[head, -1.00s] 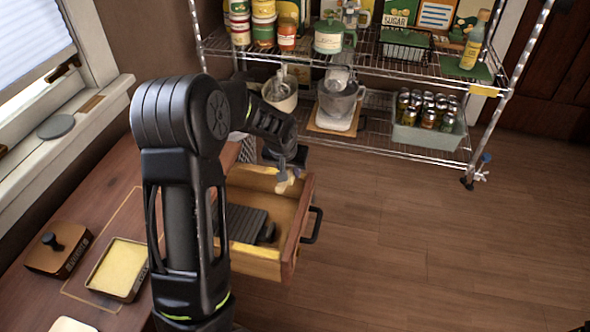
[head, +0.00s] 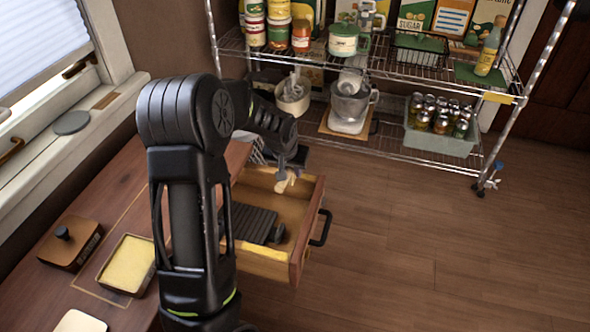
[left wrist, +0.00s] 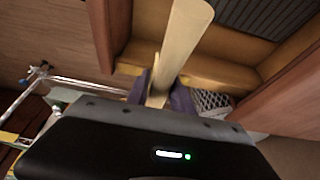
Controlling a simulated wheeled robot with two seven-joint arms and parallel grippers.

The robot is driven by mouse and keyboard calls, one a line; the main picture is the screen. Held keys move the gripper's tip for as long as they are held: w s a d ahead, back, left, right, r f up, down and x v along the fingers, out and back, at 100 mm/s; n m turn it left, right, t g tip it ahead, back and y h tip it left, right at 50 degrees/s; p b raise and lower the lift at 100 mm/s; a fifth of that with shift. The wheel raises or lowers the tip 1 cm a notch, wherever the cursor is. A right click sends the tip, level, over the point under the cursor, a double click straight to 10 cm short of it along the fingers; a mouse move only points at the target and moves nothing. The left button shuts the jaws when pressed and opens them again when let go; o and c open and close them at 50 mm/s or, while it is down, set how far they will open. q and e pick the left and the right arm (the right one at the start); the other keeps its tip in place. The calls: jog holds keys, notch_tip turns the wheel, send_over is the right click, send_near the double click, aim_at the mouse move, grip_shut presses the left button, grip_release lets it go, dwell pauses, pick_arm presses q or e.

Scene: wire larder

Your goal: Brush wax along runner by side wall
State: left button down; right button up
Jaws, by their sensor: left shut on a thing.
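My left gripper (head: 290,166) is shut on a cream, rod-like tool, likely the brush (head: 284,185), at the open drawer's (head: 306,232) far side. In the left wrist view the brush (left wrist: 183,40) sticks out between the fingers (left wrist: 158,92) over the drawer. Its tip and any contact with the wood cannot be made out. A yellow strip, maybe wax on a runner (head: 268,252), lies along the drawer's near side. Another yellow band shows in the left wrist view (left wrist: 205,80). A tin of yellow wax (head: 128,264) stands open on the counter. My right gripper is out of view.
A wooden block with a dark knob (head: 70,243) and a pale item (head: 80,322) lie on the counter (head: 130,205). A dark ribbed tray (head: 252,222) lies in the drawer. A wire shelf (head: 400,155) with jars and a mixer stands behind. Floor at right is clear.

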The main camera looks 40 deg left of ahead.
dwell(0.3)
pick_arm(q)
jog(key=shift+s+a+f, duration=0.1)
jog(key=shift+s+a, duration=0.1)
jog(key=shift+a, duration=0.4)
jog(key=shift+s+a, duration=0.2)
jog(key=shift+a, duration=0.45)
jog(key=shift+s+a, duration=0.15)
jog(key=shift+a, duration=0.15)
jog(key=shift+d, duration=0.1)
